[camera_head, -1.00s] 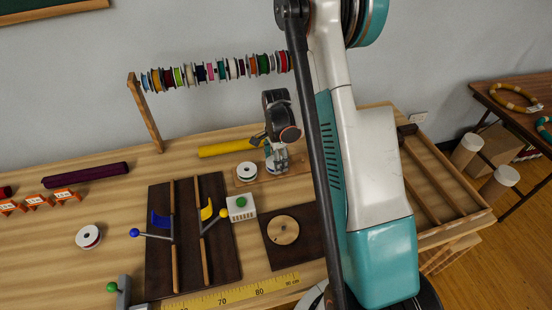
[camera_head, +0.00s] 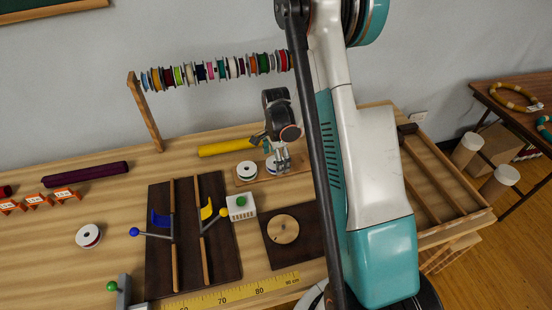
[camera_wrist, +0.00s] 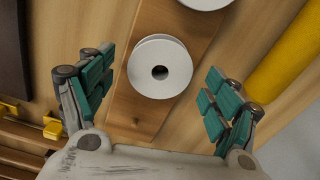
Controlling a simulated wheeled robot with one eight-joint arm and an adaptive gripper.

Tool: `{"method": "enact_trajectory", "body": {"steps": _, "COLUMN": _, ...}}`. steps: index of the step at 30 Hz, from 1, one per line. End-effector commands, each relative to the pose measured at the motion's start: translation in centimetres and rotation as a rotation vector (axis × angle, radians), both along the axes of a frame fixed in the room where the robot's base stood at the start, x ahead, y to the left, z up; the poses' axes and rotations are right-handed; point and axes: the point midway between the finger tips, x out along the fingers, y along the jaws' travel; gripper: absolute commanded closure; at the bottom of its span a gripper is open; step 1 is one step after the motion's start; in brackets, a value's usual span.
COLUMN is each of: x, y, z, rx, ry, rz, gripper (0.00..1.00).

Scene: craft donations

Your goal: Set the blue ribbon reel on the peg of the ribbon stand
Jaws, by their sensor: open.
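In the wrist view the right one (camera_wrist: 160,84) lies flat with a dark centre hole; the other (camera_wrist: 205,2) is cut by the top edge. Ribbon colours are not clear, so I cannot tell which is blue.
A yellow tube (camera_head: 222,148) lies behind the stand. A dark board with a round wooden disc (camera_head: 283,229) lies in front. A third reel (camera_head: 88,236) lies at left. A rail of several reels (camera_head: 215,71) stands at the back. The left table has free room.

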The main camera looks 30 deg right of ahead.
Motion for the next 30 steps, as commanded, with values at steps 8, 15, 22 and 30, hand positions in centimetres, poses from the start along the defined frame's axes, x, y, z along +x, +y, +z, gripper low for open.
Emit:
{"method": "enact_trajectory", "body": {"steps": 8, "x": -0.1, "y": 0.0, "z": 3.3, "rx": 0.000, "ry": 0.000, "rz": 0.000, "gripper": 0.18}}
{"method": "enact_trajectory", "body": {"steps": 15, "x": 0.0, "y": 0.0, "z": 8.0, "rx": 0.000, "ry": 0.000, "rz": 0.000, "gripper": 0.18}}
{"method": "enact_trajectory", "body": {"steps": 22, "x": 0.0, "y": 0.0, "z": 11.1, "rx": 0.000, "ry": 0.000, "rz": 0.000, "gripper": 0.18}}
{"method": "enact_trajectory", "body": {"steps": 30, "x": 0.0, "y": 0.0, "z": 11.9, "rx": 0.000, "ry": 0.000, "rz": 0.000, "gripper": 0.18}}
